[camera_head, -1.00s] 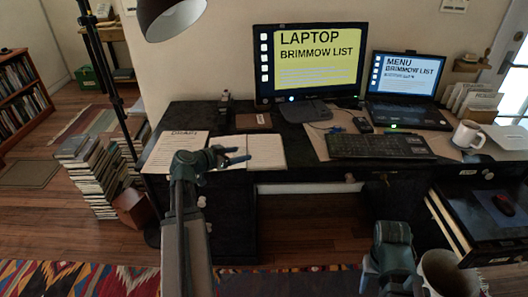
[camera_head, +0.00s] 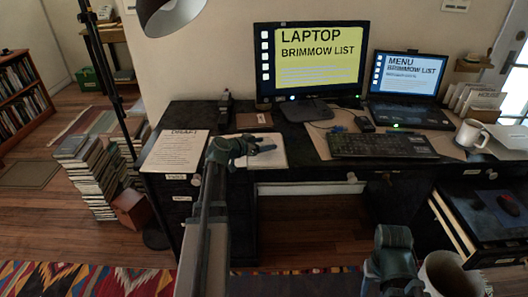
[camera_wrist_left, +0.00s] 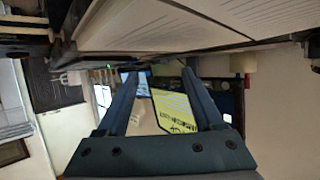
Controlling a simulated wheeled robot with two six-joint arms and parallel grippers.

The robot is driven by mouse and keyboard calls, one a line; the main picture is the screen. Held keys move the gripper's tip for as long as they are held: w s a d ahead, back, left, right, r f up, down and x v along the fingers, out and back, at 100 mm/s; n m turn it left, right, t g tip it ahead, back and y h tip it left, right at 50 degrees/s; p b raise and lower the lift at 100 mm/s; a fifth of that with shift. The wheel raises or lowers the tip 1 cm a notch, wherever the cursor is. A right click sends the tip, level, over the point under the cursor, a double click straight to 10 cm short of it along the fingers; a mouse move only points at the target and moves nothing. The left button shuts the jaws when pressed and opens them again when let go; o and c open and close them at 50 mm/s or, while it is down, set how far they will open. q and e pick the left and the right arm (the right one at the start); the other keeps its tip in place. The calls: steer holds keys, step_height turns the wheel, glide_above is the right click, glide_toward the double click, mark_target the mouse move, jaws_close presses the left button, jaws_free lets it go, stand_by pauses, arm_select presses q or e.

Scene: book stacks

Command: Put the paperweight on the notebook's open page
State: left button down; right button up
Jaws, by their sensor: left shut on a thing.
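The open notebook (camera_head: 273,159) lies on the dark desk, near its front edge, with its pale pages up. My left gripper (camera_head: 262,149) is over the notebook in the head view and covers part of it. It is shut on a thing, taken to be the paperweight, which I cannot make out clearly. In the left wrist view the two fingers (camera_wrist_left: 161,78) stand apart, and a pale page edge (camera_wrist_left: 190,25) shows close beyond them at the top. My right arm shows at the bottom of the head view; its fingertips are not clear.
A DRAFT sheet (camera_head: 174,151) lies left of the notebook. A brown pad (camera_head: 253,121) and a small dark object (camera_head: 225,97) are behind. The keyboard (camera_head: 382,145) is to the right, with a mug (camera_head: 471,134) beyond. A lamp (camera_head: 172,15) hangs at top left.

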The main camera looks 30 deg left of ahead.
arm_select(q)
steer(key=shift+f+b, duration=0.65)
steer(key=shift+f, duration=0.45)
arm_select(e)
steer(key=shift+f, duration=1.15)
arm_select(q)
steer(key=shift+f, duration=0.1)
arm_select(e)
steer(key=shift+f, duration=0.1)
arm_select(q)
steer(key=shift+f, duration=0.15)
steer(key=shift+c, duration=0.2)
jaws_free()
steer(key=shift+s+r, duration=0.3)
steer(key=shift+r, duration=0.15)
steer(key=p+v, duration=0.4)
steer(key=v, duration=0.7)
steer(key=shift+p, duration=0.3)
arm_select(e)
step_height(320, 180, up, 5)
steer(key=shift+f, duration=0.1)
